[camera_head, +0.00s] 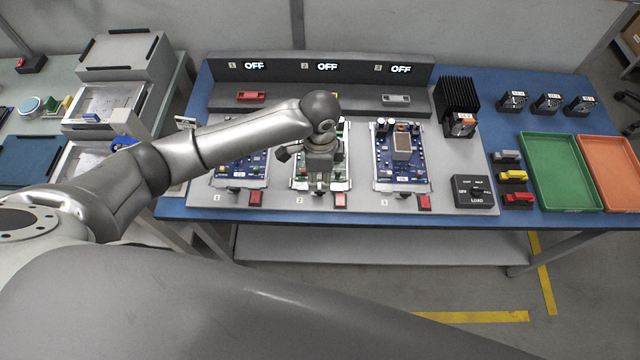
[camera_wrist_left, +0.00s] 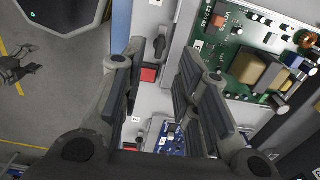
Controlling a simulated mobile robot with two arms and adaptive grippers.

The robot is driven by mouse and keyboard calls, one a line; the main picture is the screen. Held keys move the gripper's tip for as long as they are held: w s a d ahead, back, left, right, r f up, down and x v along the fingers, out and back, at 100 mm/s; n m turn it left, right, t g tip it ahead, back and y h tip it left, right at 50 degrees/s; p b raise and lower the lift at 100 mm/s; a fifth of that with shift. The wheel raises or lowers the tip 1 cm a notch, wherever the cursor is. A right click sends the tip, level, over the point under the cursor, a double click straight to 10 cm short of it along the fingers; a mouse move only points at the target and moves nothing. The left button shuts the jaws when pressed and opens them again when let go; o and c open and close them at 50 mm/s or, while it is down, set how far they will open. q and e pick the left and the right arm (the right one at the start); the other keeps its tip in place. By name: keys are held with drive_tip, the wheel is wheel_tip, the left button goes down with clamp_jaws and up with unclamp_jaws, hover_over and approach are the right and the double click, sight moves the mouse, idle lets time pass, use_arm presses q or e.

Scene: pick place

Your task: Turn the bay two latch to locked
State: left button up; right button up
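The bay two latch, a small black handle (camera_wrist_left: 160,46), shows in the left wrist view on the light panel beside the green bay two board (camera_wrist_left: 245,65). Its handle runs roughly up and down in that picture. I cannot tell from this whether it is locked. My left gripper (camera_head: 320,188) is over the front of bay two in the head view and hides the latch and much of the green board. In the left wrist view its two fingers (camera_wrist_left: 163,60) are apart, with nothing between them, and the latch appears beyond them.
Blue boards sit in bay one (camera_head: 243,168) and bay three (camera_head: 385,165). Red buttons (camera_head: 340,201) line the bay fronts. Three displays (camera_head: 327,67) read OFF. A black finned block (camera_head: 457,95), a load box (camera_head: 474,191), a green tray (camera_head: 561,206) and an orange tray (camera_head: 620,205) are right.

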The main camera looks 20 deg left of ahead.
sight(320, 190)
use_arm(q)
wheel_tip(320, 190, down, 6)
drive_tip(key=shift+r, duration=0.1)
clamp_jaws()
